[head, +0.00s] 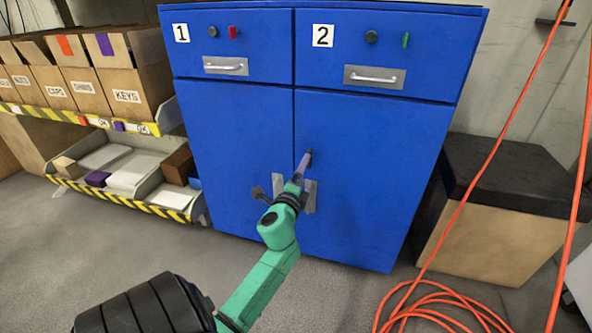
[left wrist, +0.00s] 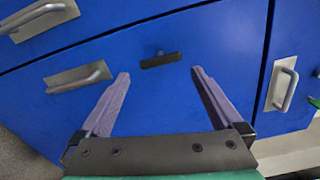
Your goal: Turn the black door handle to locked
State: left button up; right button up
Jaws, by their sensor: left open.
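The black door handle (left wrist: 160,61) is a narrow dark bar with a small round knob at one long edge. It sits on the blue face of the right door (head: 365,165) of the cabinet. In the head view the handle (head: 309,154) is a small dark patch, partly hidden by my fingers; there I cannot tell its angle. In the left wrist view its bar lies nearly level across the picture. My left gripper (head: 303,165) is open in front of it. Between the fingertips (left wrist: 161,73) there is nothing held; the handle shows just beyond them, apparently apart.
Drawers 1 (head: 226,66) and 2 (head: 374,77) are shut above. A shelf of boxes (head: 128,95) stands left. An orange cable (head: 440,304) and a black-topped box (head: 515,175) are right.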

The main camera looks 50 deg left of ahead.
pick_arm(q)
jog(key=v, duration=0.7)
